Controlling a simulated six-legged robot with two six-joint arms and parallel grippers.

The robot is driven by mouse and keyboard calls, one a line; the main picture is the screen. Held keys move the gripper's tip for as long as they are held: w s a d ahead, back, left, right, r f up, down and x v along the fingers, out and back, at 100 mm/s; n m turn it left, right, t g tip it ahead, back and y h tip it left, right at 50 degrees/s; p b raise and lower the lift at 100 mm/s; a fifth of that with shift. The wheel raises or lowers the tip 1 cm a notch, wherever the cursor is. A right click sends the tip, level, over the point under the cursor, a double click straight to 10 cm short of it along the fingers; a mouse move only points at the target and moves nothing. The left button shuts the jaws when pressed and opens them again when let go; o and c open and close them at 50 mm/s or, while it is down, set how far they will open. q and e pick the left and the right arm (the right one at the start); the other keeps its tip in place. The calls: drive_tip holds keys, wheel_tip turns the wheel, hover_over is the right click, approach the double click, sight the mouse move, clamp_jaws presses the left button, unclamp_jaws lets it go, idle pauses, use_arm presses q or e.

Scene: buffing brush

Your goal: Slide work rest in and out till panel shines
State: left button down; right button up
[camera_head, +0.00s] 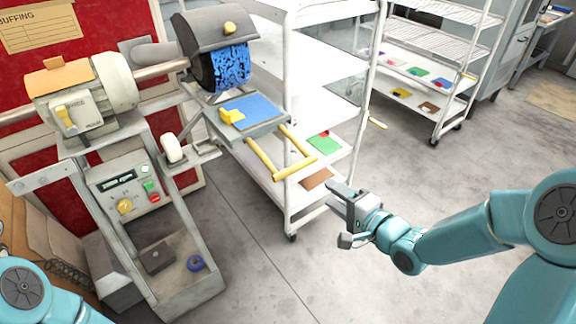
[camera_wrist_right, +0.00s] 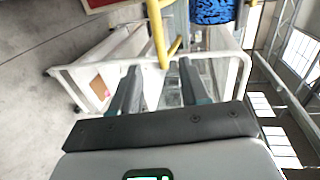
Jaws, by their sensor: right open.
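The work rest (camera_head: 262,131) is a grey plate under the brush on the buffing machine. A blue panel (camera_head: 252,108) lies on it beside a yellow clamp (camera_head: 232,116). A yellow U-shaped handle (camera_head: 293,170) sticks out from the rest toward my right arm. The blue speckled brush wheel (camera_head: 233,68) sits above, under a dark hood; it also shows in the right wrist view (camera_wrist_right: 211,10). My right gripper (camera_head: 337,212) is open and empty, right of the handle and apart from it. In the right wrist view, the yellow handle (camera_wrist_right: 157,34) appears ahead between the fingers. My left gripper is out of view.
A white shelf cart (camera_head: 292,217) stands right behind the handle, with coloured panels on its lower shelf. Another rack (camera_head: 437,121) stands farther back. A control box (camera_head: 130,190) with buttons sits below the motor. The floor in front is clear.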

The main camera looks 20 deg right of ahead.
sight(298, 170)
drive_tip(key=p+x, duration=0.1)
drive_tip(key=x, duration=0.4)
drive_tip(key=p+x, duration=0.1)
drive_tip(key=x, duration=0.4)
drive_tip(key=p+x, duration=0.1)
drive_tip(key=x, duration=0.4)
drive_tip(key=shift+d+f, duration=0.1)
drive_tip(key=shift+d, duration=0.2)
drive_tip(key=shift+w+a+f, duration=0.15)
drive_tip(key=shift+w+a, duration=0.05)
drive_tip(key=shift+w, duration=0.35)
drive_tip(key=shift+s, duration=0.1)
drive_tip(key=c, duration=0.4)
clamp_jaws()
